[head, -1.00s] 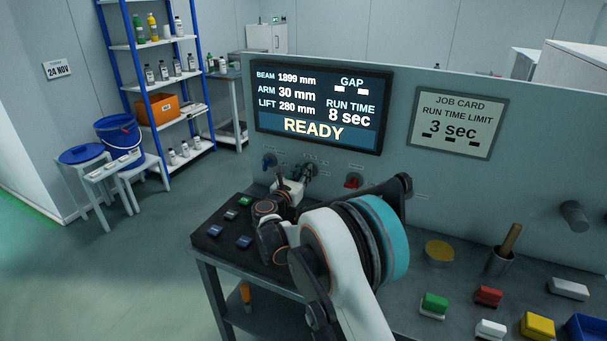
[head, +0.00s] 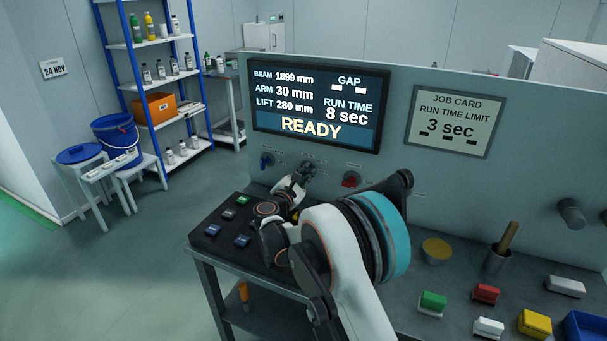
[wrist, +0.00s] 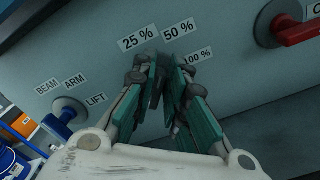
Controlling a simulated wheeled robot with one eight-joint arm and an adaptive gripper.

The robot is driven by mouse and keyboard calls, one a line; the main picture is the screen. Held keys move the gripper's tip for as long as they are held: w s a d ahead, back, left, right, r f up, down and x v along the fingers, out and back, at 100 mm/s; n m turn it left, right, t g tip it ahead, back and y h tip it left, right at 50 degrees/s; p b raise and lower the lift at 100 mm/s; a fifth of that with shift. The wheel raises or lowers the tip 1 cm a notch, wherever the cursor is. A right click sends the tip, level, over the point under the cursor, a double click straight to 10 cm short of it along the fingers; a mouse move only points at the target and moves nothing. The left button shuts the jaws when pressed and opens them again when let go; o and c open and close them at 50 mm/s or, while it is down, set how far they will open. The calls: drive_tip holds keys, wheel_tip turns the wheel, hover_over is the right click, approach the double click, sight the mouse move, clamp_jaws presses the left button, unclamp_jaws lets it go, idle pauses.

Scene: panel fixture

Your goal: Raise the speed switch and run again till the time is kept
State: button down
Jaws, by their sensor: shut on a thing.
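The speed switch (wrist: 167,88) is a dark knob on the panel, with labels 25 %, 50 % and 100 % around it in the wrist view. My gripper (wrist: 168,72) is shut on it, and the teal-lined fingers hide most of it, so its setting cannot be read. In the head view my gripper (head: 306,171) is at the panel below the display. The display (head: 318,105) reads RUN TIME 8 sec, READY, BEAM 1899 mm, ARM 30 mm, LIFT 280 mm. The job card (head: 454,121) reads RUN TIME LIMIT 3 sec.
A blue selector (wrist: 68,110) labelled BEAM, ARM, LIFT is left of my gripper. A red switch (wrist: 296,30) is to the right. Colored buttons, including a green one (head: 433,301), and a cup (head: 497,260) stand on the bench at right.

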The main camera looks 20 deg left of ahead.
drive_tip(key=shift+d+f+m, duration=0.1)
drive_tip(key=shift+m, duration=0.4)
drive_tip(key=c, duration=1.7)
unclamp_jaws()
drive_tip(key=s, duration=0.8)
drive_tip(key=s+a, duration=0.1)
drive_tip(key=s, duration=0.3)
